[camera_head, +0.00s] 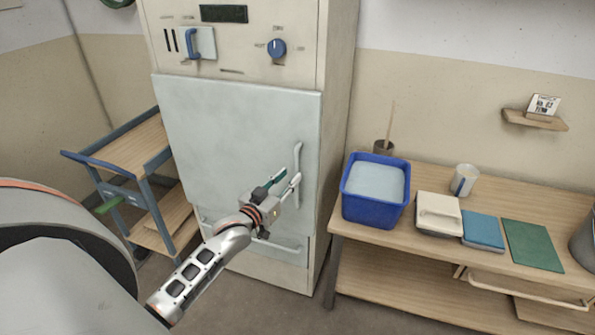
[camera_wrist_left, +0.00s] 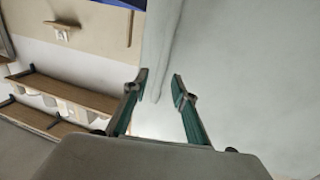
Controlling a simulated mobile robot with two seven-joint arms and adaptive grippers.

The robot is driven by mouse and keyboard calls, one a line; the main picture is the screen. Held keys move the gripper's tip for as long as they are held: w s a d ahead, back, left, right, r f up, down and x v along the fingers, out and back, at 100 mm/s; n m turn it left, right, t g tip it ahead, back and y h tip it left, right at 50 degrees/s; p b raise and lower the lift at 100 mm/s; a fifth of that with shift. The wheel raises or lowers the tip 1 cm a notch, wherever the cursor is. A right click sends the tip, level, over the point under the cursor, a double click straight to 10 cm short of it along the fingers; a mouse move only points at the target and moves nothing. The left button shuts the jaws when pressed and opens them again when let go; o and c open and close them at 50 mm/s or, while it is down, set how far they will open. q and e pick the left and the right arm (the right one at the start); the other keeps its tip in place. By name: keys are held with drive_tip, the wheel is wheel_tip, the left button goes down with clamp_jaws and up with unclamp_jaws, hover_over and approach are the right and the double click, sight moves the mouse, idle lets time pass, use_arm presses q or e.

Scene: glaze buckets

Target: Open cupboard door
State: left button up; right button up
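The cupboard door (camera_head: 230,130) is a pale grey-blue panel on a tall cream cabinet and looks closed. Its upright handle (camera_head: 298,160) is near the door's right edge. My left gripper (camera_head: 284,181) is at the lower part of this handle, with its fingers apart. In the left wrist view, my left gripper (camera_wrist_left: 159,84) shows two green-sided fingers with a clear gap, facing the door surface (camera_wrist_left: 245,70). A pale upright strip, perhaps the handle, shows beyond the gap. I cannot tell whether either finger touches the handle. My right gripper is not in view.
A wooden bench (camera_head: 375,238) stands right of the cabinet, with a blue bucket (camera_head: 375,208), a cup (camera_head: 464,180) and tiles (camera_head: 483,230). A blue-framed trolley (camera_head: 135,147) stands to the left. A drawer with a bar handle (camera_head: 278,246) is below the door.

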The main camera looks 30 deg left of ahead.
sight(295, 170)
use_arm(q)
drive_tip(key=shift+w+a, duration=0.2)
drive_tip(key=shift+w, duration=2.45)
clamp_jaws()
